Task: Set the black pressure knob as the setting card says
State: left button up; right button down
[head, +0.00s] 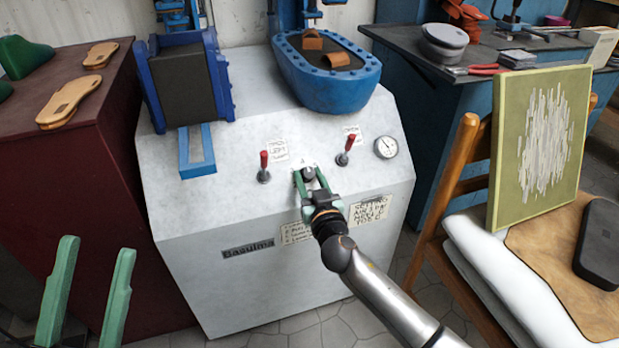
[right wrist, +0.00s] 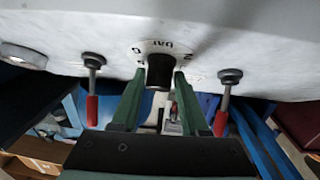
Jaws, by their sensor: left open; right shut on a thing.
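The black pressure knob (head: 308,173) sits on the sloping front of the pale grey machine, between two red-handled levers. My right gripper (head: 310,181) is shut on the knob, one green finger on each side. In the right wrist view the knob (right wrist: 160,72) stands between the fingertips, with a lettered white dial (right wrist: 163,48) partly showing behind it; the pointer cannot be made out. The setting card (head: 371,209) is on the machine front, right of my gripper; its small lettering is hard to read. My left gripper (head: 97,246) is open and empty at lower left.
Red levers (head: 264,167) (head: 346,149) flank the knob closely, and a round gauge (head: 386,147) is further right. Another card (head: 296,232) is left of my right gripper. A chair (head: 452,185) with a green board (head: 540,145) stands right. A dark red cabinet (head: 90,170) stands left.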

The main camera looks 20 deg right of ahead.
pick_arm(q)
jog(key=shift+r, duration=0.2)
pick_arm(e)
jog(key=shift+n+y, duration=0.3)
